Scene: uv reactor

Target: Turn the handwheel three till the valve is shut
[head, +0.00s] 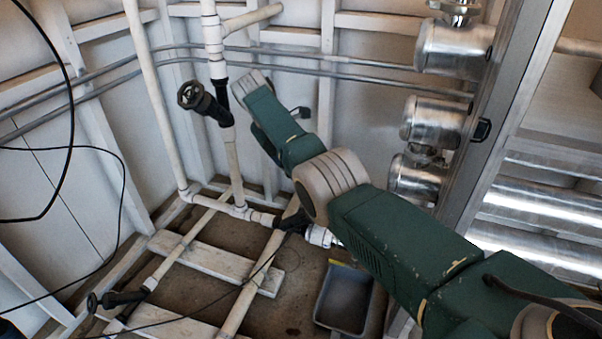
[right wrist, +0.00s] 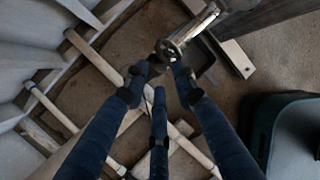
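Which handwheel is number three I cannot tell; no labels are readable. In the right wrist view a round spoked handwheel (right wrist: 168,49) sits on a silver pipe fitting, just beyond my fingertips. My right gripper (right wrist: 158,88) has its three dark blue fingers spread, with nothing held between them; whether a fingertip touches the wheel is unclear. In the head view my green right arm reaches in from the right and the gripper cannot be made out. A dark handwheel (head: 190,95) is on the upright white pipe, and another (head: 92,302) is at lower left. My left gripper is out of view.
A grey tray (head: 344,325) lies on the floor below my right arm. White pipes run low over boards (head: 215,262). Silver cylinders (head: 432,122) and a metal upright stand at right. Thin black cables hang at left.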

